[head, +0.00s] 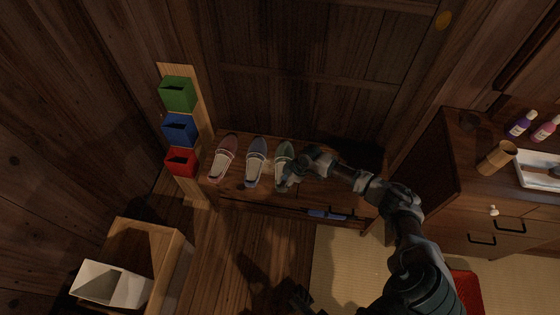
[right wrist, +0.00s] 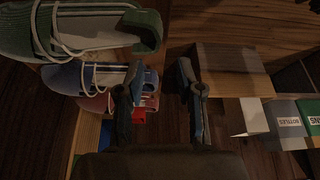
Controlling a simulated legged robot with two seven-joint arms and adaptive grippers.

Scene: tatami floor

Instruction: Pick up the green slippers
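The green slippers (head: 284,154) lie on a low wooden bench, rightmost in a row of three pairs. My right gripper (head: 288,182) is at their near end in the head view and covers part of them. In the right wrist view the green slippers (right wrist: 85,32) lie at the upper left, outside the fingers. The right gripper's fingers (right wrist: 161,66) are apart with nothing between them. I cannot tell whether it touches a slipper. A dark shape at the bottom middle of the head view may be my left gripper (head: 293,296); its fingers cannot be made out.
Blue slippers (head: 256,162) and pink slippers (head: 223,158) lie to the left on the bench (head: 240,194). Green, blue and red boxes (head: 181,161) hang on a board further left. A drawer cabinet (head: 452,205) stands at right. A wooden box (head: 170,255) is at lower left.

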